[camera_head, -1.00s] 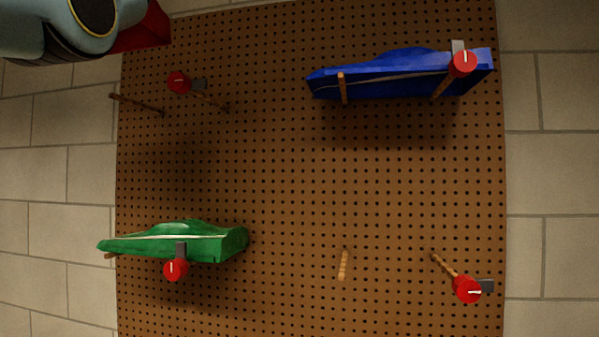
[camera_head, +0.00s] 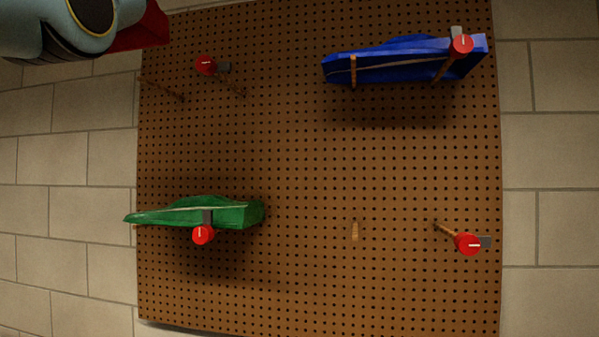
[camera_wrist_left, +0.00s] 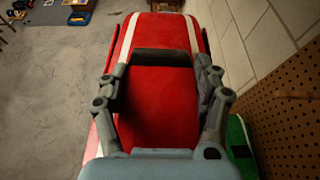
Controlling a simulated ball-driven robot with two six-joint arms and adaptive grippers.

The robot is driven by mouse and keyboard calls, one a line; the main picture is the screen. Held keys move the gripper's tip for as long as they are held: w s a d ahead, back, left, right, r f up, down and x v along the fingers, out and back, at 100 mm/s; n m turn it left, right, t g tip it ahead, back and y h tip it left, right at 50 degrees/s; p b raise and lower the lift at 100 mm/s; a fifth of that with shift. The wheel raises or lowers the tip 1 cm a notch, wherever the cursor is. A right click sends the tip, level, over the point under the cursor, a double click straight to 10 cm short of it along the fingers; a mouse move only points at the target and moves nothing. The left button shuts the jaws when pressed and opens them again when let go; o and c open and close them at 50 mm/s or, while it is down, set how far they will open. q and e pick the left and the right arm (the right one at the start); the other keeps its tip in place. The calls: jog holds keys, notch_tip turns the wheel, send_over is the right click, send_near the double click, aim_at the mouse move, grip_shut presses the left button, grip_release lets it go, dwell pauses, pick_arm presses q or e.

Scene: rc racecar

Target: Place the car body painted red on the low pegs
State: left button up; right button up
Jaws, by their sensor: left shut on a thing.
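The red car body (camera_wrist_left: 162,95), with white stripes, lies between the fingers of my left gripper (camera_wrist_left: 160,90) in the left wrist view. In the head view only a red piece of it (camera_head: 140,32) shows at the top left, beside my left arm. The gripper is shut on it, and it is held in front of the pegboard (camera_head: 300,180). The low pegs at the lower right are bare: a short wooden peg (camera_head: 355,231) and a peg (camera_head: 446,231) by a red-knobbed clamp (camera_head: 467,244). My right gripper is not in view.
A blue car body (camera_head: 395,63) rests on pegs at the upper right. A green car body (camera_head: 200,214) hangs at the lower left and shows at the edge in the wrist view (camera_wrist_left: 238,140). Bare pegs (camera_head: 164,90) with a red knob (camera_head: 206,64) stick out at the upper left.

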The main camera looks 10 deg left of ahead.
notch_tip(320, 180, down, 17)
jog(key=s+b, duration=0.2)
jog(key=b, duration=1.4)
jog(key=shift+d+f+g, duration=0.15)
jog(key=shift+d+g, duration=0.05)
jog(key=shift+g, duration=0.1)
